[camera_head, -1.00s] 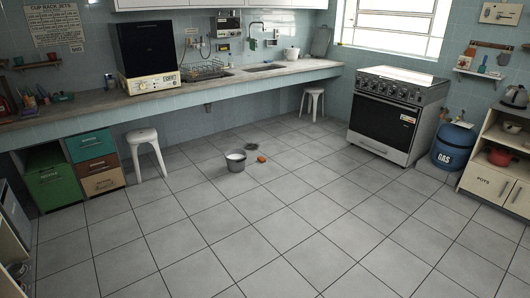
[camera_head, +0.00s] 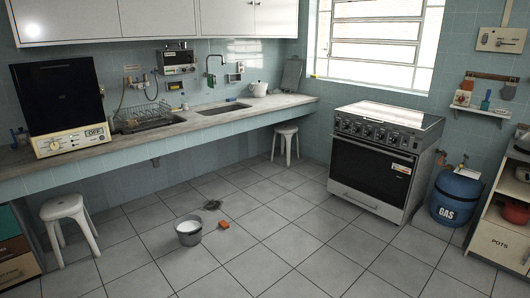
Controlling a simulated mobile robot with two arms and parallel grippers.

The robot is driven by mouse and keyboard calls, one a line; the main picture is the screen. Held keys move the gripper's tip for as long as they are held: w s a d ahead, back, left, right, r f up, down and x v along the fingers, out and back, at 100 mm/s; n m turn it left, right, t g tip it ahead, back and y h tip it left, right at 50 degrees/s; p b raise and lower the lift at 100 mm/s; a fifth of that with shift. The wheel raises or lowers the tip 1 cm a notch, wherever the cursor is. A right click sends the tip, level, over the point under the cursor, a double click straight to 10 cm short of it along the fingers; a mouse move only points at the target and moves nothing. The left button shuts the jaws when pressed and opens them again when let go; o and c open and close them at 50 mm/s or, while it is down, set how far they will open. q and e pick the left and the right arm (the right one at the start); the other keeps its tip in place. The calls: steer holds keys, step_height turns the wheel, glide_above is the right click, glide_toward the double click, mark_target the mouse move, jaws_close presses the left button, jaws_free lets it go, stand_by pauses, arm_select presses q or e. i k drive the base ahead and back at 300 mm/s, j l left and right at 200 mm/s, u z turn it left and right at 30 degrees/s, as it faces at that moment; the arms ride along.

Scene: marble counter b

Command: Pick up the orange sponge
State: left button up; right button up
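The orange sponge (camera_head: 224,225) lies on the grey tiled floor in the camera_head view, left of the middle. It is just right of a grey bucket (camera_head: 189,232) with white contents, with a small gap between them. A dark round floor spot (camera_head: 212,204), perhaps a drain or a stain, is behind it. Neither of my grippers shows in this view.
A stove (camera_head: 382,165) and a blue gas cylinder (camera_head: 456,197) stand at the right. The floor in front of the bucket is clear.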

mark_target(223, 224)
steer(key=i, duration=1.15)
steer(key=i+u, duration=0.1)
steer(key=i, duration=1)
steer(key=i+l, duration=0.1)
steer(key=i, duration=1.05)
steer(key=i+u, duration=0.3)
steer(key=i, duration=0.3)
steer(key=i+u, duration=0.3)
steer(key=i, duration=0.25)
steer(key=i+l+u, duration=0.3)
steer(key=i, duration=0.25)
